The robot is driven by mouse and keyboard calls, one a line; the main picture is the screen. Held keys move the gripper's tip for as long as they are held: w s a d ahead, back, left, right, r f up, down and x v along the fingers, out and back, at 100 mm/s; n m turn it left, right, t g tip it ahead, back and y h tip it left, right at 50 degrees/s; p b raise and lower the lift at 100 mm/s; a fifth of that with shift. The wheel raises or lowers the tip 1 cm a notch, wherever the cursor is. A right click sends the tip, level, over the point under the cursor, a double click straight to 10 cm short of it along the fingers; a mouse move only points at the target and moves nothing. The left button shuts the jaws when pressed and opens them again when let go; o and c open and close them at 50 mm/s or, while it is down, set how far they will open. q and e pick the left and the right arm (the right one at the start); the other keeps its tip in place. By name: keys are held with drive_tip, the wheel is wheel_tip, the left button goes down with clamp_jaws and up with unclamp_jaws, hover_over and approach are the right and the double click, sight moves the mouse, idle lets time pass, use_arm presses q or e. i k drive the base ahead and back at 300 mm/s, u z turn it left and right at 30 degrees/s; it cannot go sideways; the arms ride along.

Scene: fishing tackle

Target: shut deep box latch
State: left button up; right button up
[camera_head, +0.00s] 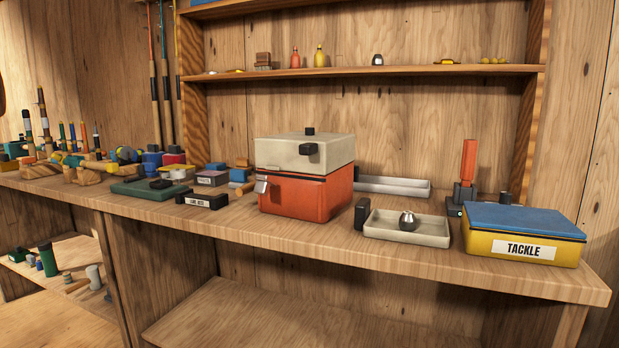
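The deep box stands at the middle of the bench, with an orange-red body (300,196) and a cream lid (290,152). The lid sits down over the body, with a thin dark line between them. A black knob (310,131) is on top of the lid, and a black catch (309,149) is on its upper front. A small metal latch tab (261,185) sticks out at the front left of the body, near the seam. It looks tilted away from the box and apart from the black catch. Neither of my grippers is in view.
On the wooden bench (400,258), a cream tray (436,238) holding a grey weight (407,221) and a yellow TACKLE box (515,247) stand right of the box. Small tackle crowds the left. Bare bench lies in front of the box.

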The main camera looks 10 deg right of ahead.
sight(262, 187)
drive_tip(key=u, duration=0.3)
drive_tip(key=k, duration=0.35)
drive_tip(key=u, duration=0.4)
drive_tip(key=i, duration=0.95)
drive_tip(key=z, duration=1.1)
